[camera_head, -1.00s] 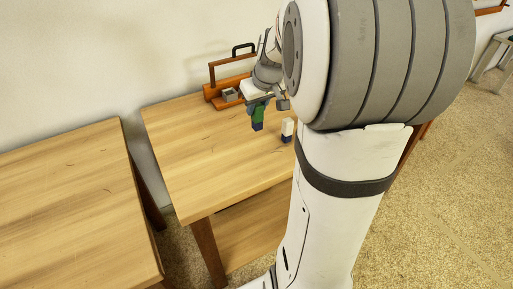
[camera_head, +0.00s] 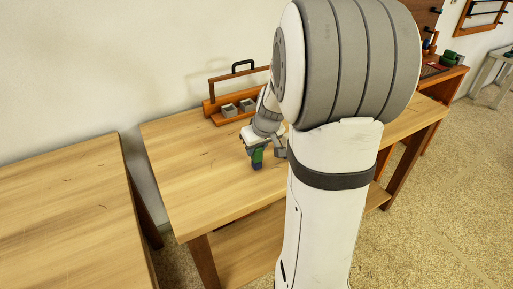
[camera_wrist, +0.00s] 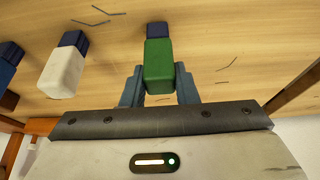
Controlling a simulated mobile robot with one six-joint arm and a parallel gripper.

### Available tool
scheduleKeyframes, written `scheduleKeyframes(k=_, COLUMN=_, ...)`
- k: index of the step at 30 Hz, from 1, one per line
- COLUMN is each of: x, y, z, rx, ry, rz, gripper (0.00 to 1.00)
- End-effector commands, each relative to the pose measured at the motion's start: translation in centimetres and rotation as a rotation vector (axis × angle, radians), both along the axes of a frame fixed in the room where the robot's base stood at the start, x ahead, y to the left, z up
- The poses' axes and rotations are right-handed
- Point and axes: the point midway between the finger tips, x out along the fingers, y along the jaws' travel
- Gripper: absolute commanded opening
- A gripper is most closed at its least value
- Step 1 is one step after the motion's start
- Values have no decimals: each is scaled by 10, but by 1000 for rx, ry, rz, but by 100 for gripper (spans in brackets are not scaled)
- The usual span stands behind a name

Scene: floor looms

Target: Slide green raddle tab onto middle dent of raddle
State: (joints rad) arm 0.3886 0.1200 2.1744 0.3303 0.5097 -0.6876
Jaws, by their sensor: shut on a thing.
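A green tab with a dark blue end (camera_wrist: 158,60) is between the two fingers of my gripper (camera_wrist: 158,88) in the wrist view. My gripper is shut on it. In the head view, the green tab (camera_head: 257,155) points down from my gripper (camera_head: 256,147), over the table. I cannot tell whether its blue end touches the tabletop. I cannot make out the raddle or its middle dent for certain.
A white tab with a blue end (camera_wrist: 62,70) stands left of the green one in the wrist view, with a dark blue piece (camera_wrist: 9,55) farther left. An orange wooden rack (camera_head: 212,107) holds grey blocks (camera_head: 229,110) at the table's back. The table's left part (camera_head: 185,165) is clear.

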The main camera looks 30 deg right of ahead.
Motion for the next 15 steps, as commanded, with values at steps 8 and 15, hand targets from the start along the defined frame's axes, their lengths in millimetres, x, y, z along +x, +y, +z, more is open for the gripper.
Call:
scheduleKeyframes(k=8, x=0, y=0, z=-3, rx=0, ry=0, rz=-1, gripper=38)
scheduleKeyframes(k=15, x=0, y=-1, z=-3, rx=-1, ry=0, rz=-1, gripper=48)
